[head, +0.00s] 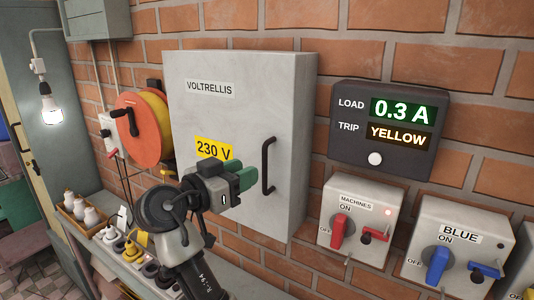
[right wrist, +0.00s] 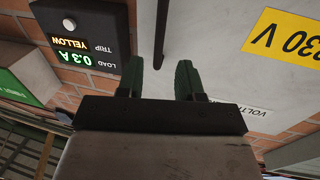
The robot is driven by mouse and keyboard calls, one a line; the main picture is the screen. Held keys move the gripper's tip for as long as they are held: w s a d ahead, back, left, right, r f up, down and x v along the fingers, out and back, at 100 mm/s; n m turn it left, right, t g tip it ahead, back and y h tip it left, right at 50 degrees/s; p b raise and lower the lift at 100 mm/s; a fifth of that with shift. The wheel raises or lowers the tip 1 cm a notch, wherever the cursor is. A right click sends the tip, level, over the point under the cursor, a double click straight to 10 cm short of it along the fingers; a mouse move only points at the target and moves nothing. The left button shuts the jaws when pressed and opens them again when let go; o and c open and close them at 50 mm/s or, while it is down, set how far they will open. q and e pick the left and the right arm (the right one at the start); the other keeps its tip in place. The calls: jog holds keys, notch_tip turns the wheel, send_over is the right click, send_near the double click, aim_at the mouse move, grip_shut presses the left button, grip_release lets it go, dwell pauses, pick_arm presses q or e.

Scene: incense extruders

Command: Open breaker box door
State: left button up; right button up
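The grey breaker box (head: 308,130) is mounted on the brick wall. Its door (head: 225,115) looks closed and bears a VOLTRELLIS label and a yellow 230 V sticker. A black vertical bar handle (head: 267,166) is on the door's right side. My right gripper (head: 243,177) is in front of the door, left of the handle in the head view, with a visible gap. In the right wrist view, which is upside down, its green fingers (right wrist: 160,82) are apart and empty. The handle (right wrist: 160,35) shows ahead, roughly in line with the gap between them. My left gripper is not in view.
A dark load display (head: 385,130) and switch boxes for MACHINES (head: 357,205) and BLUE (head: 455,238) are to the right. An orange cable reel (head: 142,132) hangs left of the box. A shelf with plugs and a wooden tray (head: 80,218) is at lower left.

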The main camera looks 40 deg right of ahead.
aim_at(263, 162)
jog(key=d, duration=0.1)
jog(key=d+p, duration=0.1)
jog(key=d, duration=0.1)
jog(key=d+p, duration=0.1)
jog(key=d, duration=0.1)
jog(key=shift+w+r, duration=0.2)
jog(key=shift+w, duration=0.1)
jog(key=shift+w+d+f, duration=0.2)
jog(key=shift+w+d, duration=0.05)
jog(key=shift+d, duration=0.45)
grip_shut()
